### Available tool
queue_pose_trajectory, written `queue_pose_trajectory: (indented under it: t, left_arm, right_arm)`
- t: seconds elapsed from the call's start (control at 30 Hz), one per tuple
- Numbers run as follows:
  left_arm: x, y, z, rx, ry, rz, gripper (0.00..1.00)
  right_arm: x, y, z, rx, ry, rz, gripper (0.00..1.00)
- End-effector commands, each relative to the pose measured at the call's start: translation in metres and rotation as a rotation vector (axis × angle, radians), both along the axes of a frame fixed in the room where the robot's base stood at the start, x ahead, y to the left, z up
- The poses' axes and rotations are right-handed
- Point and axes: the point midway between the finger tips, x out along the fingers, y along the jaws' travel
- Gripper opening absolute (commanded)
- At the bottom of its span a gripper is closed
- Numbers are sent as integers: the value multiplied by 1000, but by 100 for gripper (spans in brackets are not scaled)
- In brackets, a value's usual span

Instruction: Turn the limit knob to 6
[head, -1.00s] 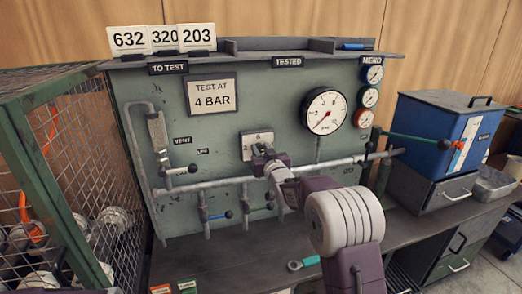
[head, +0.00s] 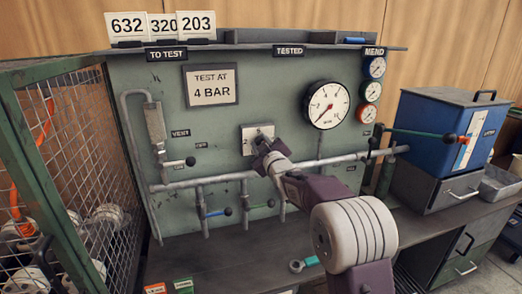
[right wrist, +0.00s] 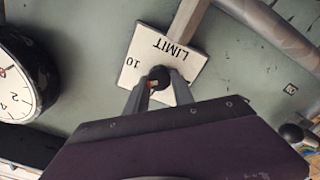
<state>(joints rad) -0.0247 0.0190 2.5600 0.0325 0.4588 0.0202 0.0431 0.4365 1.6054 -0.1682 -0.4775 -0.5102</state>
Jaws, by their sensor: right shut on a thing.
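The limit knob (right wrist: 159,74) is a small dark knob on a white square plate (right wrist: 138,50), which carries the word LIMIT and a 10 in the right wrist view. My right gripper (right wrist: 157,82) is shut on the knob, one finger on each side. In the head view the plate (head: 248,136) sits mid-panel with a 2 showing, and my right gripper (head: 262,146) covers the knob and most of the markings. I cannot read the knob's pointer. My left gripper is not in view.
A large gauge (head: 326,105) is to the right of the plate. A horizontal pipe (head: 225,178) with small valves runs below it. A wire cage (head: 85,150) stands at the left, and a blue box (head: 440,135) at the right. A ring spanner (head: 303,264) lies on the bench.

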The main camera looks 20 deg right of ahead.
Motion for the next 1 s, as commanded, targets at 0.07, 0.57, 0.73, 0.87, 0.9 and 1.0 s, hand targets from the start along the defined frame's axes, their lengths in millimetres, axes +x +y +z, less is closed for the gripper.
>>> queue_pose_trajectory:
  t: [0.07, 0.57, 0.73, 0.87, 0.9, 1.0]
  left_arm:
    - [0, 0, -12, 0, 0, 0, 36]
    - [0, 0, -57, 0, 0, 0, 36]
    - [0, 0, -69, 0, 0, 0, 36]
    - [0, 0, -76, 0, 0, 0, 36]
    - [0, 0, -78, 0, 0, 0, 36]
    - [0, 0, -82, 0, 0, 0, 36]
  right_arm:
    - [0, 1, -5, -71, -2, 0, 0]
    - [0, 2, -7, -540, -18, 0, 0]
    - [0, 2, -8, -675, -21, 0, 0]
    - [0, 2, -7, -759, -24, 1, 0]
    - [0, 2, -7, -780, -24, 1, 0]
    - [0, 2, -7, -828, -25, 2, 0]
